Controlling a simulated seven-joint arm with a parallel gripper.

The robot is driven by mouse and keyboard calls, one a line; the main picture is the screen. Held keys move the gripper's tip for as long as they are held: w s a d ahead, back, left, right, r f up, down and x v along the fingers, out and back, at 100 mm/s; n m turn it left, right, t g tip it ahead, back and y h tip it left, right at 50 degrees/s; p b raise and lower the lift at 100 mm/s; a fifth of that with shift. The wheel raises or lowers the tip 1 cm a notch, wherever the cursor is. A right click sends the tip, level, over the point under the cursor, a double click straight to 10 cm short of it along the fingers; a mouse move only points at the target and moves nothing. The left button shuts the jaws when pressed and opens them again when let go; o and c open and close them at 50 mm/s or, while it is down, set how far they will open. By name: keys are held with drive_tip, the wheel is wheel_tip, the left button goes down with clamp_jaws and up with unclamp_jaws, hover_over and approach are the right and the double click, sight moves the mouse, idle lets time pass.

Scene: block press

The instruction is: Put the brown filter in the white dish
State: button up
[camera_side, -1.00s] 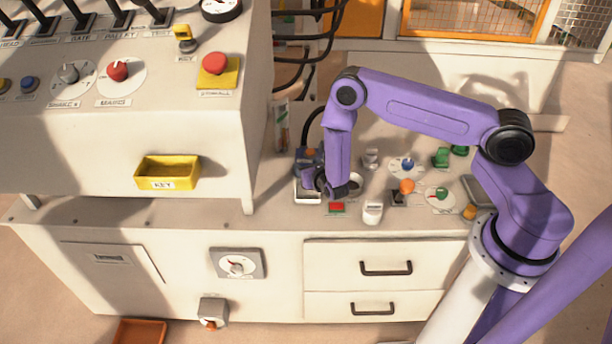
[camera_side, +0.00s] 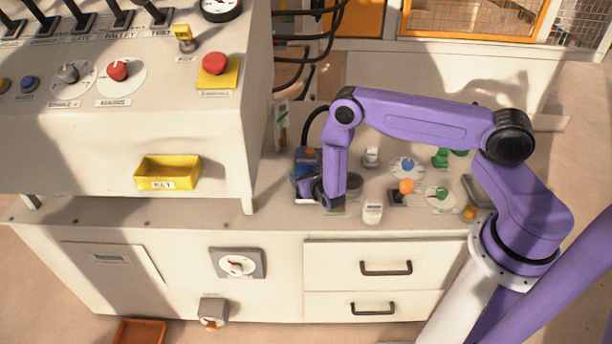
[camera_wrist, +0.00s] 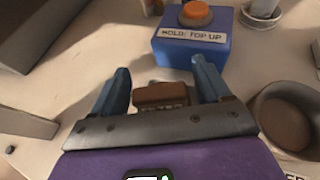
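The brown filter (camera_wrist: 162,93) shows between the two blue fingers of my gripper (camera_wrist: 163,73) in the wrist view. Its lower part is hidden by the gripper's grey bar. The fingers stand apart, one on each side of the filter. I cannot tell whether they touch it. In the side view my gripper (camera_side: 318,196) is low over the bench, in front of the blue button box.
The blue box (camera_wrist: 193,45) with an orange button stands just beyond the fingers. A round grey cup (camera_wrist: 258,108) is close on the right. The tall console (camera_side: 120,130) rises to the left.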

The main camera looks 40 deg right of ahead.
drive_tip(key=shift+r, duration=0.1)
drive_tip(key=shift+s+a+r, duration=0.1)
drive_tip(key=shift+r, duration=0.05)
drive_tip(key=v, duration=1.2)
drive_tip(key=s+d+r+m+g+h, duration=0.1)
drive_tip(key=s+r+m+g+h, duration=0.15)
drive_tip(key=r+m, duration=0.45)
drive_tip(key=s+d+r+m+g+h, duration=0.1)
drive_tip(key=s+r+m+g+h, duration=0.2)
drive_tip(key=r, duration=0.8)
drive_tip(key=s+a+r+m+g+y, duration=0.2)
drive_tip(key=s+m+y, duration=0.1)
drive_tip(key=s, duration=0.5)
drive_tip(key=s+a+r+m+g+y, duration=0.2)
drive_tip(key=s+r+m+y, duration=0.1)
drive_tip(key=s, duration=0.4)
drive_tip(key=s+a+r+m+g+y, duration=0.2)
drive_tip(key=s+y, duration=0.3)
drive_tip(key=s, duration=0.3)
drive_tip(key=shift+s+a+r+m+g, duration=0.25)
drive_tip(key=shift+s+r+m+g, duration=0.1)
drive_tip(key=shift+r+m+g, duration=0.2)
